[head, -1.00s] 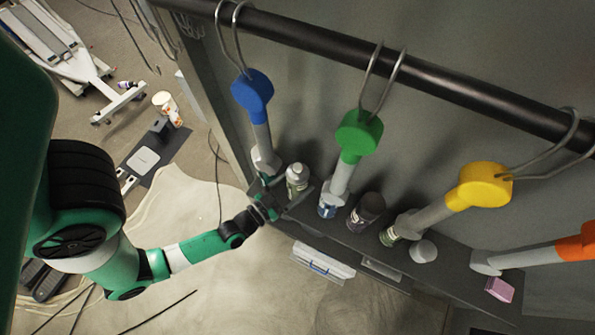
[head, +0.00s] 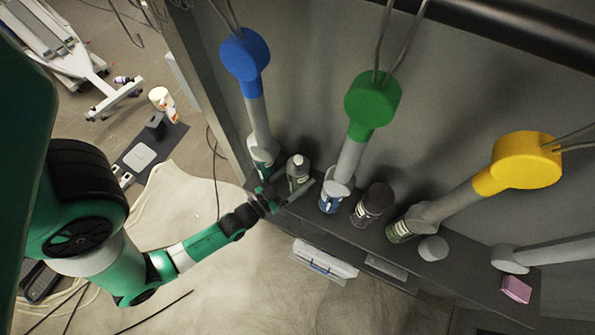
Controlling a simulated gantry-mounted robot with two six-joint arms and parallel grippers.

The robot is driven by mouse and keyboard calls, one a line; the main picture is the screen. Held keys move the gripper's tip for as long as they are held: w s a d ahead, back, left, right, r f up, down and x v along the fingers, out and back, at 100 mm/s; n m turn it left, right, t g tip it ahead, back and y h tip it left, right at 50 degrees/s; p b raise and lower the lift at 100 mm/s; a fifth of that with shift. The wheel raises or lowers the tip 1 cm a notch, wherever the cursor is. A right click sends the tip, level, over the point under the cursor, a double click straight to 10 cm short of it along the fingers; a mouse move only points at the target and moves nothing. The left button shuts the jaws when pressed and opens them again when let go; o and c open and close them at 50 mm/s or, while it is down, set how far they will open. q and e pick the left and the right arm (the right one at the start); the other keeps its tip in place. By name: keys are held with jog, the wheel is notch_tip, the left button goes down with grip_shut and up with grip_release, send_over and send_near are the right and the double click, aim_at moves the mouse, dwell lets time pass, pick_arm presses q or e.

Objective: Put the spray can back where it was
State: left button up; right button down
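A grey-green spray can with a pale top (head: 299,176) stands upright near the left end of the dark shelf (head: 345,237). My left gripper (head: 284,190) reaches in from the left at the can's base. Its fingers lie close to the can, one on the left and one in front. I cannot tell whether they touch it or are closed on it. My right gripper is not in view.
More cans stand along the shelf: blue-labelled (head: 330,201), dark (head: 373,204) and green (head: 400,231). A grey round object (head: 433,248) and a pink block (head: 516,289) sit to the right. Blue (head: 245,54), green (head: 373,99) and yellow (head: 524,160) headed tools hang above.

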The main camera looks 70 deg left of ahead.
pick_arm(q)
jog(key=shift+f, duration=0.15)
jog(key=o, duration=1.4)
jog(key=shift+s+r, duration=0.1)
jog(key=shift+r, duration=0.15)
jog(key=shift+b+v, duration=1.1)
jog(key=shift+v, duration=4.85)
